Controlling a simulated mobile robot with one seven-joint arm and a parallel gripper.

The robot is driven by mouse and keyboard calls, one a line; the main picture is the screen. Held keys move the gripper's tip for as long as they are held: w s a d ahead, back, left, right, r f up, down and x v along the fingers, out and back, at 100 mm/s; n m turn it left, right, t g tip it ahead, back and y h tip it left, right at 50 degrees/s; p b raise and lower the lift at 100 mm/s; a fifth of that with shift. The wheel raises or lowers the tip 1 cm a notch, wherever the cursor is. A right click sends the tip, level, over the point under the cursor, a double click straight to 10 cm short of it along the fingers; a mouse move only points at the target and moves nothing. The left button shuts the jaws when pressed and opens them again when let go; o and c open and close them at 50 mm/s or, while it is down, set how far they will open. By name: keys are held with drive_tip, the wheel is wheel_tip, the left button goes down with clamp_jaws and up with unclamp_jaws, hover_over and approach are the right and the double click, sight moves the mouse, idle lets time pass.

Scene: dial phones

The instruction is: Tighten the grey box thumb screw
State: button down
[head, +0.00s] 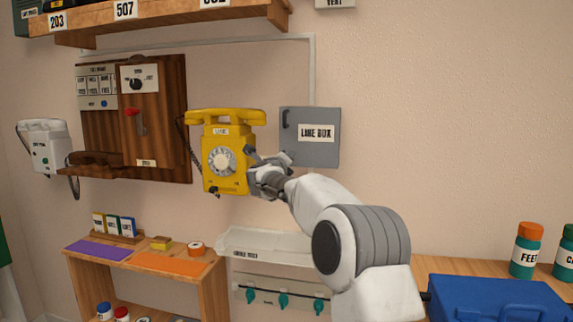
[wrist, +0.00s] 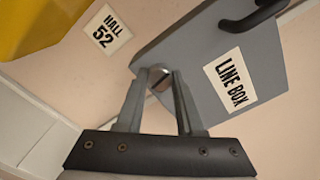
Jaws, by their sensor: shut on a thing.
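The grey box, labelled LINE BOX (head: 325,118), is mounted on the wall right of the yellow phone. In the wrist view its grey front (wrist: 207,53) fills the upper right, with a dark handle and its label. The thumb screw (wrist: 158,78) is a small pale knob at the box's near corner, partly hidden by the fingers. My gripper (wrist: 159,80) is shut on the thumb screw, with one finger on each side of it. In the head view my gripper (head: 268,172) is just below and left of the box, and the screw cannot be made out.
The yellow wall phone (head: 239,180) hangs close to the left of my gripper. A HALL 52 label (wrist: 110,31) is on the wall beside the box. A white tray (head: 262,237) sits below, and a blue case (head: 495,300) stands at lower right. The wall to the right is clear.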

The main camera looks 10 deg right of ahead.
drive_tip(key=shift+m, duration=0.3)
drive_tip(key=c, duration=0.5)
unclamp_jaws()
drive_tip(key=shift+s, duration=0.1)
drive_tip(key=v, duration=1.7)
drive_tip(key=shift+s, duration=0.15)
